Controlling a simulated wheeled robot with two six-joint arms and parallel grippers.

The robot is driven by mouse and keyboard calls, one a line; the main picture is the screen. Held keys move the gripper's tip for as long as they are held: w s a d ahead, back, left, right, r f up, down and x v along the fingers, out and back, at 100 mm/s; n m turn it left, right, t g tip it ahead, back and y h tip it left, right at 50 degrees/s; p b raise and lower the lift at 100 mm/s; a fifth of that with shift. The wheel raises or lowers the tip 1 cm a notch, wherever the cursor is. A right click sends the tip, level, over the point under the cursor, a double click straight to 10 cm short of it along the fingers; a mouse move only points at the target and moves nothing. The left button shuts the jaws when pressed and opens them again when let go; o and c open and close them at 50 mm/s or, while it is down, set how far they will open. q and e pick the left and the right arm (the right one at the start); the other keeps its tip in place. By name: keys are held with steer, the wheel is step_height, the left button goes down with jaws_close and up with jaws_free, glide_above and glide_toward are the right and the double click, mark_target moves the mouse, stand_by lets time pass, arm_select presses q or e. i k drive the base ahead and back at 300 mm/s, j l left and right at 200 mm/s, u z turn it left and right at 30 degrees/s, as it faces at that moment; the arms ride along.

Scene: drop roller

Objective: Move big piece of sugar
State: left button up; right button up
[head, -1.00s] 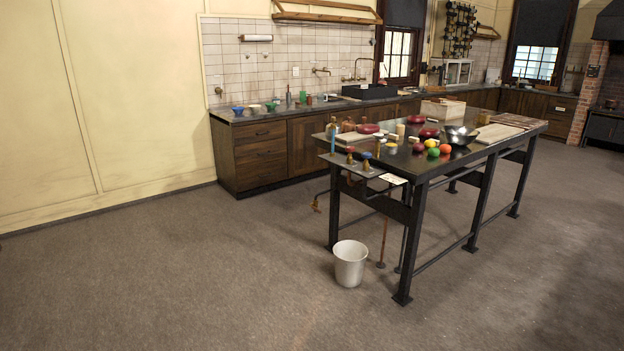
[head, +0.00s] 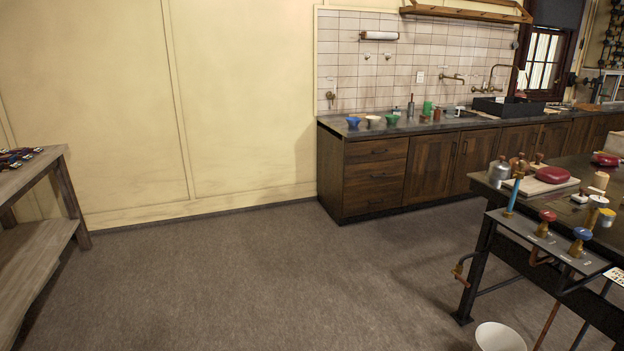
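I cannot make out a big piece of sugar for certain. A small white block (head: 579,198) lies on the dark table (head: 608,232) at the right, too small to identify. Neither of my grippers is in the head view, so I cannot see whether they hold anything.
The dark table also bears a red oval object (head: 552,175) on a board and valves at its near end. A white bucket (head: 499,337) stands on the floor below. Wooden cabinets (head: 375,178) line the back wall. A wooden shelf table (head: 38,160) stands left. The middle floor is clear.

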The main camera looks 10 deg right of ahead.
mark_target(552, 174)
steer(key=i+z, duration=0.25)
steer(key=i, duration=0.25)
steer(key=i+z, duration=0.25)
steer(key=i, duration=0.3)
steer(key=i+j+z, duration=0.1)
steer(key=i+z, duration=0.2)
steer(key=i, duration=0.2)
steer(key=i+j+z, duration=0.25)
steer(key=i, duration=0.25)
